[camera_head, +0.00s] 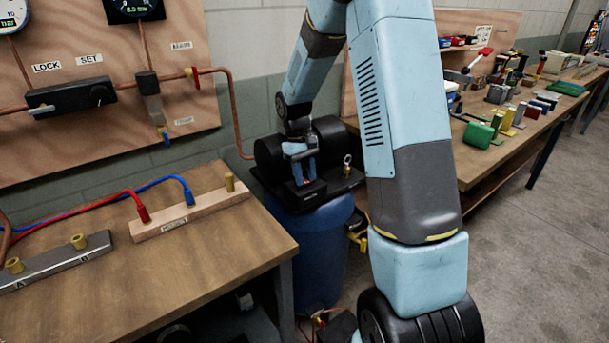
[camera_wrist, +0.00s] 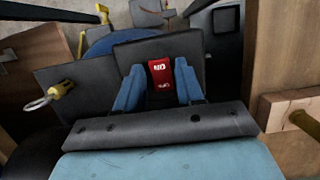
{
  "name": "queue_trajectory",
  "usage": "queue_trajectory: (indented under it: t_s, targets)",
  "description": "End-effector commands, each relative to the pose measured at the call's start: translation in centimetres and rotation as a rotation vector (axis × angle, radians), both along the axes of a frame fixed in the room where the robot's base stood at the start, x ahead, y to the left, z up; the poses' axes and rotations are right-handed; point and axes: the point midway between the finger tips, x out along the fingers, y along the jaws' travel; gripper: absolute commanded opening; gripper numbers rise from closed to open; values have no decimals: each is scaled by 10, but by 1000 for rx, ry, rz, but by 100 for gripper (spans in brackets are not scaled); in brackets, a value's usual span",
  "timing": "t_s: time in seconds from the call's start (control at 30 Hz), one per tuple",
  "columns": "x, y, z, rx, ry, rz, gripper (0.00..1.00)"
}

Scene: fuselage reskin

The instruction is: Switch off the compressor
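The black compressor (camera_head: 328,140) sits on a blue barrel (camera_head: 315,250) between the two benches. Its red rocker switch (camera_wrist: 161,72) is in the middle of the wrist view, on a dark box at the front of the compressor. White lettering on the switch is too small to read surely. My gripper (camera_head: 306,180) reaches down over this box from above. In the wrist view its two blue fingers (camera_wrist: 159,80) stand apart, one on each side of the switch. I cannot tell whether they touch it. In the head view the switch is mostly hidden.
A pull ring with a brass fitting (camera_head: 347,165) stands right of the gripper. A wooden bench (camera_head: 190,260) with a hose block (camera_head: 190,213) is at the left. A cluttered workbench (camera_head: 490,165) is at the right. A copper pipe (camera_head: 232,110) runs down the wall.

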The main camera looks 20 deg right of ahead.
Motion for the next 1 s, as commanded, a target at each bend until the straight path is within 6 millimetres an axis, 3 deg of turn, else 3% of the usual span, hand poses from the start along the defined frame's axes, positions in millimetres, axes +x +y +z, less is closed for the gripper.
queue_trajectory:
  t_s: [0.13,0.47,0.67,1.0]
  targets:
    - [0,0,0,0,0,0,51]
    - [1,0,5,0,-1,0,51]
    - [9,3,32,0,-3,0,51]
    - [25,8,96,1,-3,0,51]
